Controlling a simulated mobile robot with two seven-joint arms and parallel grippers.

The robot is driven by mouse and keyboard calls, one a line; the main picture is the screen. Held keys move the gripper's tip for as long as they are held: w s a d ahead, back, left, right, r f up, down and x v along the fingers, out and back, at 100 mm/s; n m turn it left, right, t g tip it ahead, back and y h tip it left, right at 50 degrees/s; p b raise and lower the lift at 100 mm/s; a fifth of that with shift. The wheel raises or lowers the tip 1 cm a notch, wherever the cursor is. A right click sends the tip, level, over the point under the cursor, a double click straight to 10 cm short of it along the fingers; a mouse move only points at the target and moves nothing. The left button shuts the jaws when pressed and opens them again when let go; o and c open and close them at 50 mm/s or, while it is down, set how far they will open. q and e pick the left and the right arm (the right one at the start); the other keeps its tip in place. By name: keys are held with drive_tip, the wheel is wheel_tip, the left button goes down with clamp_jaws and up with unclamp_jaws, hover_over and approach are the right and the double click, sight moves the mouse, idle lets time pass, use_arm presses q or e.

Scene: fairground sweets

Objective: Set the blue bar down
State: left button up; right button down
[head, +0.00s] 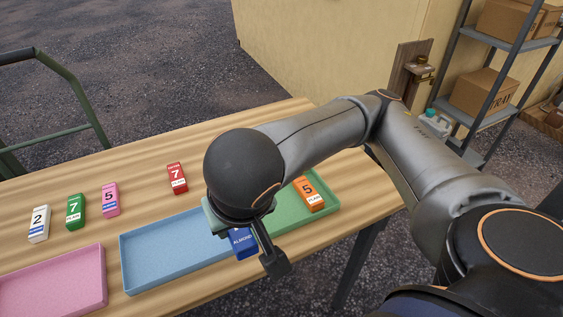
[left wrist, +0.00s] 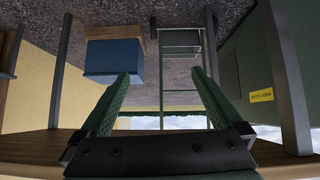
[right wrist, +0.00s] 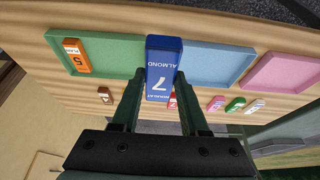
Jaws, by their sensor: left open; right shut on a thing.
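The blue bar (head: 241,243), marked ALMOND and 7, is held in my right gripper (head: 262,240). In the right wrist view the blue bar (right wrist: 162,62) sits between both fingers. It overlaps the border between the blue tray (head: 135,281) and the green tray (head: 334,203); I cannot tell its height above them. The blue tray looks empty. An orange bar (head: 309,194) lies in the green tray. My left gripper (left wrist: 160,77) is open and empty, away from the table top, and does not show in the head view.
A brown bar (right wrist: 105,95) shows only in the right wrist view. An empty pink tray (head: 100,290) is at the left. A shelf unit (head: 500,105) stands beyond the table.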

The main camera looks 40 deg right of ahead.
drive_tip(key=shift+s+d, duration=0.3)
drive_tip(key=shift+s, duration=0.3)
drive_tip(key=shift+w+d+f, duration=0.2)
drive_tip(key=shift+d+f, duration=0.05)
drive_tip(key=shift+d, duration=0.05)
drive_tip(key=w+d+f+b, duration=0.1)
drive_tip(key=w+d+f, duration=0.3)
drive_tip(key=w+d+f+b, duration=0.2)
drive_tip(key=w+d+f, duration=0.2)
drive_tip(key=shift+w+d+f, duration=0.1)
drive_tip(key=shift+w+d, duration=0.1)
drive_tip(key=shift+d, duration=0.15)
drive_tip(key=shift+w+d+f, duration=0.25)
drive_tip(key=shift+d+f, duration=0.05)
drive_tip(key=shift+f, duration=0.2)
wheel_tip(320, 180, down, 3)
drive_tip(key=shift+w+d+f, duration=0.1)
drive_tip(key=shift+w+f, duration=0.05)
use_arm(q)
drive_tip(key=shift+w+d+f+h, duration=0.15)
drive_tip(key=shift+d+f+h, duration=0.15)
drive_tip(key=shift+d+f, duration=0.55)
drive_tip(key=shift+d, duration=0.1)
